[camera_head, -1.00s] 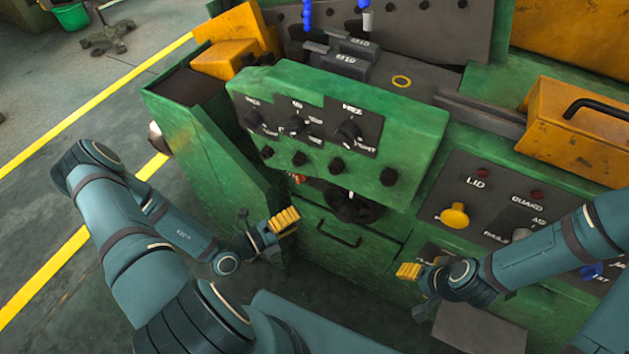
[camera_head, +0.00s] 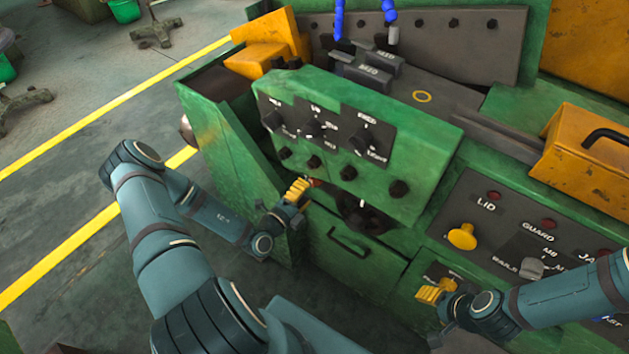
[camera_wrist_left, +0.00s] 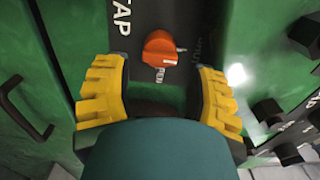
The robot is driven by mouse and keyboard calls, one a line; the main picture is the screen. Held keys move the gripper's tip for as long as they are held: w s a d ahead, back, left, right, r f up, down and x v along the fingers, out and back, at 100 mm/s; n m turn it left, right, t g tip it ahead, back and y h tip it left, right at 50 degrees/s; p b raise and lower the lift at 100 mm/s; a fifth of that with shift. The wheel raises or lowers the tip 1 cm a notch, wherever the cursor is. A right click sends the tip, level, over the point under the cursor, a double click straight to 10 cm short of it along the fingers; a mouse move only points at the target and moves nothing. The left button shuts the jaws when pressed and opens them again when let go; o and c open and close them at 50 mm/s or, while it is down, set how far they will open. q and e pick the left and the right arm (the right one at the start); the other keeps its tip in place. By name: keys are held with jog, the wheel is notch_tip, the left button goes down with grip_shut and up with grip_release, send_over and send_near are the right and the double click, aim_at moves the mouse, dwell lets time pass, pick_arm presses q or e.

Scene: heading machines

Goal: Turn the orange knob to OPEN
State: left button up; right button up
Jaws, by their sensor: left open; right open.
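The orange knob (camera_wrist_left: 160,48) sits on a dark panel lettered TAP in the left wrist view. Its pale pointer mark points right, and a partly hidden label ending in "PEN" is below it. In the head view only a sliver of the knob (camera_head: 314,182) shows, just past my left gripper (camera_head: 298,189). In the wrist view the yellow fingers of my left gripper (camera_wrist_left: 162,90) are open, one on each side below the knob, apart from it. My right gripper (camera_head: 434,291) is open and empty in front of the lower right panel.
A green control box (camera_head: 405,160) with black knobs overhangs the area above my left gripper. A drawer handle (camera_head: 349,243) is below. A yellow knob (camera_head: 462,237) and grey knob (camera_head: 532,266) are on the right panel. Open floor lies left of the machine.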

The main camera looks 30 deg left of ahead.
aim_at(312, 184)
pick_arm(q)
jog(key=shift+w+d, duration=0.2)
jog(key=shift+w, duration=2.35)
jog(key=c, duration=0.9)
